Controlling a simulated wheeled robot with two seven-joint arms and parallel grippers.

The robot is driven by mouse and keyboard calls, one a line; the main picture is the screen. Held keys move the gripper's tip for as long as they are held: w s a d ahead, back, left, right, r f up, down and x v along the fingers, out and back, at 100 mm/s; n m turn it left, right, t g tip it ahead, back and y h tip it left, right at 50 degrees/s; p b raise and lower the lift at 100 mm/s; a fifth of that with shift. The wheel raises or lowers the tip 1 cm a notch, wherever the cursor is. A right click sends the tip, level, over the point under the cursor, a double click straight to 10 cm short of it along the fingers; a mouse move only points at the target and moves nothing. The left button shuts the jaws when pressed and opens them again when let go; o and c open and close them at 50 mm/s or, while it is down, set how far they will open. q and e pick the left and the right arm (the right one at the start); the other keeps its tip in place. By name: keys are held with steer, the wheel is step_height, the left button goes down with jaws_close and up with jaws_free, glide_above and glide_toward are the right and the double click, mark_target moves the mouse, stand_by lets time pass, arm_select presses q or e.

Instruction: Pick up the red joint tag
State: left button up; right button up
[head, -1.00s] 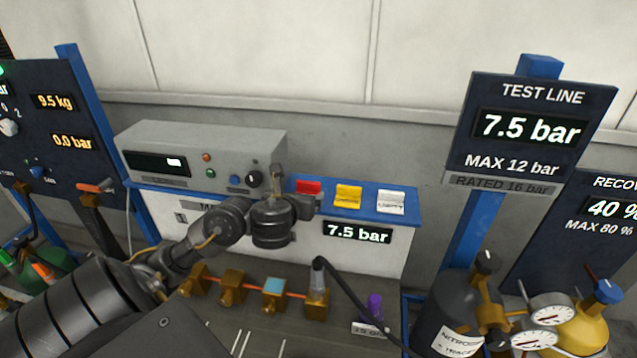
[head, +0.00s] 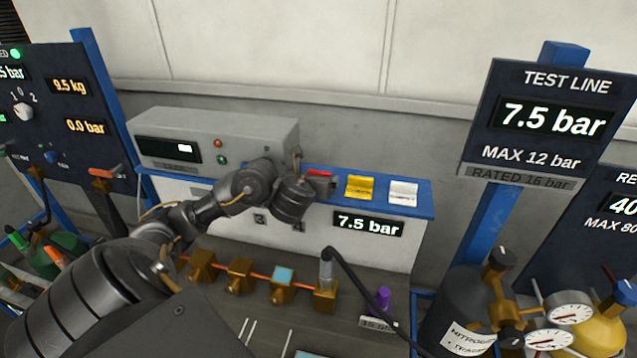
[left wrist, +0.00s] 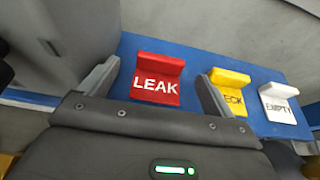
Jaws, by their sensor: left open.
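The red tag (left wrist: 157,90), lettered LEAK, stands on the blue shelf (left wrist: 235,62) in the left wrist view. In the head view only part of the red tag (head: 319,172) shows behind my gripper. My left gripper (left wrist: 158,84) is open and empty. Its fingers stand on either side of the red tag, apart from it, with the right finger between the red tag and the yellow tag (left wrist: 228,92). In the head view my left gripper (head: 311,174) is at the shelf's left part. My right gripper is not in view.
The yellow tag and a white tag (head: 403,192) lettered EMPTY stand to the right on the same shelf. A grey instrument box (head: 215,135) is close on the left. Brass fittings (head: 240,275) and a black hose (head: 365,290) lie below.

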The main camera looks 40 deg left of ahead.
mark_target(319, 172)
arm_select(q)
steer(key=b+x, duration=0.4)
steer(key=shift+f, duration=0.2)
steer(key=shift+w+a+b, duration=0.25)
steer(key=shift+w+b, duration=0.05)
steer(key=shift+w, duration=0.25)
steer(key=shift+s+r, duration=0.1)
steer(key=shift+c, duration=0.3)
steer(key=c, duration=1)
